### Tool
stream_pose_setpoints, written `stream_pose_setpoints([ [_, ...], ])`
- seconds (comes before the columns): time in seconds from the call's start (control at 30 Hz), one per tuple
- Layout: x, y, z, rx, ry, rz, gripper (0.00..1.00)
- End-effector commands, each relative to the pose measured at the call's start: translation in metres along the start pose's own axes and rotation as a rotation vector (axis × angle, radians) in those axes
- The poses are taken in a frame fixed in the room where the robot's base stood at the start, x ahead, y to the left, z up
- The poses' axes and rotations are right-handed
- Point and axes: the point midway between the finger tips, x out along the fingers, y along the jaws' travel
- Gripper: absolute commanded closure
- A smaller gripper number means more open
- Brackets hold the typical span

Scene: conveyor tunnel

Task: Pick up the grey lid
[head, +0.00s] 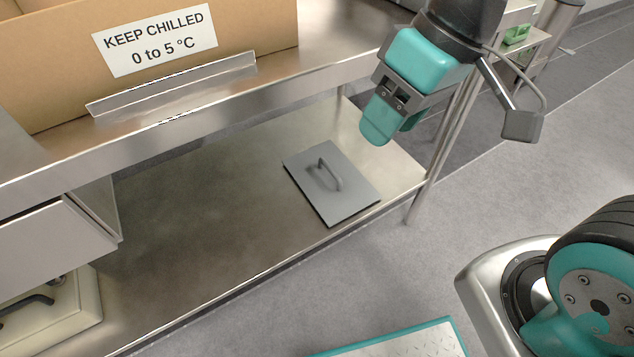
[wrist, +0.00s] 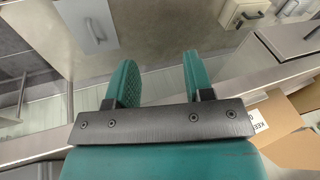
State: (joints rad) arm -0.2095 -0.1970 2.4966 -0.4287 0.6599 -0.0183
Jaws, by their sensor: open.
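The grey lid (head: 322,192) is a flat rectangular plate with an upright loop handle (head: 332,174) in its middle. It lies flat on the lower steel shelf (head: 220,215), near the shelf's right end. In the wrist view the lid (wrist: 90,37) shows at the upper left, beyond my fingers. My gripper (head: 390,117), teal with dark metal parts, hangs above and to the right of the lid in the head view, apart from it. In the wrist view its two fingers (wrist: 158,80) stand apart with nothing between them.
A table leg (head: 440,140) stands at the shelf's right end. A drawer unit (head: 50,245) and a cream lidded container (head: 60,315) are at the left. The shelf's middle is clear.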

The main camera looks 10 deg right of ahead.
Motion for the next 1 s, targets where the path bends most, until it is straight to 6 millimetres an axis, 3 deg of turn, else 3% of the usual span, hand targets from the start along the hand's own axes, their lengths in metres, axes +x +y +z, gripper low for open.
stream_pose_setpoints([
  [0.03, 0.044, 0.028, -0.004, 0.04, 0.01, 0.017, 0.52],
  [0.1, 0.08, 0.062, -0.016, 0.091, 0.034, 0.046, 0.52],
  [0.3, 0.171, 0.161, -0.04, 0.216, 0.095, 0.139, 0.52],
  [0.53, 0.259, 0.264, -0.063, 0.29, 0.15, 0.214, 0.52],
  [0.6, 0.269, 0.28, -0.079, 0.275, 0.168, 0.206, 0.52],
  [0.8, 0.291, 0.302, -0.114, 0.219, 0.204, 0.163, 0.52],
  [1.0, 0.314, 0.31, -0.126, 0.199, 0.214, 0.148, 0.52],
])
